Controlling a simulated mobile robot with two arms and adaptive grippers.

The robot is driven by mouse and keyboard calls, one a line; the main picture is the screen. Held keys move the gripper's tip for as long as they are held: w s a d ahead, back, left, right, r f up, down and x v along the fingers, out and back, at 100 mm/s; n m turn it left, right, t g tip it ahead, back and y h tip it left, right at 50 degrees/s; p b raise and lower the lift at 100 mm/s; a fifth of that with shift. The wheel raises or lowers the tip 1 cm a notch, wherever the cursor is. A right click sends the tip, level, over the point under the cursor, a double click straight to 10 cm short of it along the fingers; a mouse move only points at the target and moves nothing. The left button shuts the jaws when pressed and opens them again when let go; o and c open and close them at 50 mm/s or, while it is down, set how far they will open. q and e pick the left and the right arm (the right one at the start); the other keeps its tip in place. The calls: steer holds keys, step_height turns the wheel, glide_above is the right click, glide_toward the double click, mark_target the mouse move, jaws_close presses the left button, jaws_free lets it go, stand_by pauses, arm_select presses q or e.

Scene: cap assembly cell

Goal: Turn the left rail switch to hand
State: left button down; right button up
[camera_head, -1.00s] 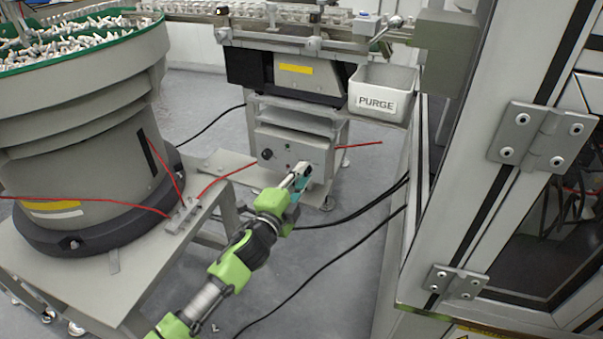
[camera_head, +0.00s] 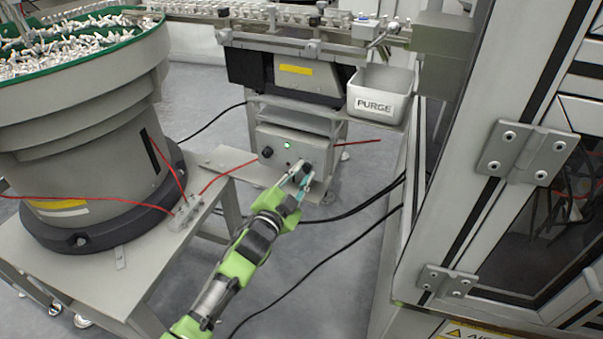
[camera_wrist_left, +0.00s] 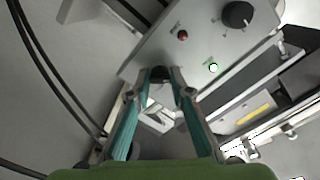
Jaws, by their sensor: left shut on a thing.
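A grey control box (camera_head: 300,142) sits under the rail feeder. It carries a black rotary knob (camera_head: 267,152) at its left, a lit green lamp (camera_head: 288,146) and a red button (camera_wrist_left: 182,35). My left gripper (camera_head: 305,173) is at the box's lower right part. Its teal fingers are shut on a second black switch knob (camera_wrist_left: 160,74), which is mostly hidden between the fingertips in the left wrist view. The knob's exact turn and any label beside it cannot be read. My right gripper is not in view.
A bowl feeder (camera_head: 80,110) stands on a grey table (camera_head: 85,285) at the left, with red cables running across. A framed cabinet (camera_head: 500,200) is at the right. Black cables lie on the floor.

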arm_select(q)
steer(key=shift+f, duration=0.1)
steer(key=c, duration=1.8)
jaws_free()
steer(key=shift+s, duration=0.1)
steer(key=v, duration=1.2)
